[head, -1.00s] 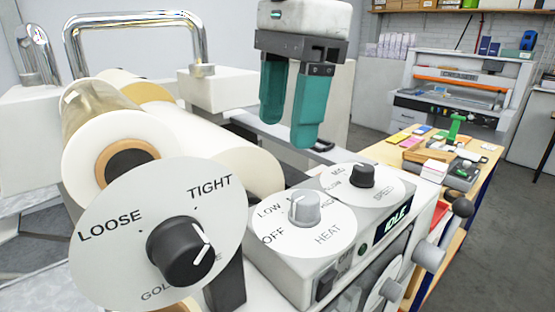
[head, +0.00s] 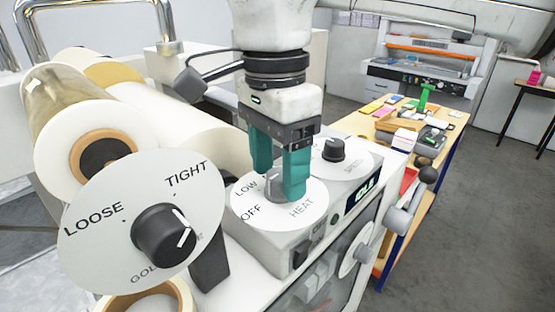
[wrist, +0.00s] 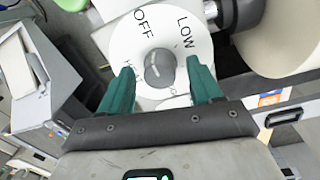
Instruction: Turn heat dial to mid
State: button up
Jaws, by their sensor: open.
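The heat dial is a grey knob (head: 273,184) on a round white plate (head: 252,215) marked OFF, LOW and HEAT, on top of the machine's control box. Its other markings are partly hidden by my fingers. The knob (wrist: 160,68) also shows in the wrist view, with OFF and LOW printed above it. My gripper (head: 279,184) is open, pointing down, with one teal finger on each side of the knob. In the wrist view, gaps show between the fingertips (wrist: 160,66) and the knob. I cannot clearly tell where the knob's pointer is aimed.
The black speed knob (head: 334,148) stands just behind my right finger. A larger tension dial (head: 165,236) marked LOOSE and TIGHT is at front left, beside the film rolls (head: 65,150). A display (head: 363,192) and lever (head: 424,180) are at right.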

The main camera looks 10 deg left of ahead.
jog(key=shift+f, duration=0.15)
jog(key=shift+c, duration=0.3)
jog(key=c, duration=1)
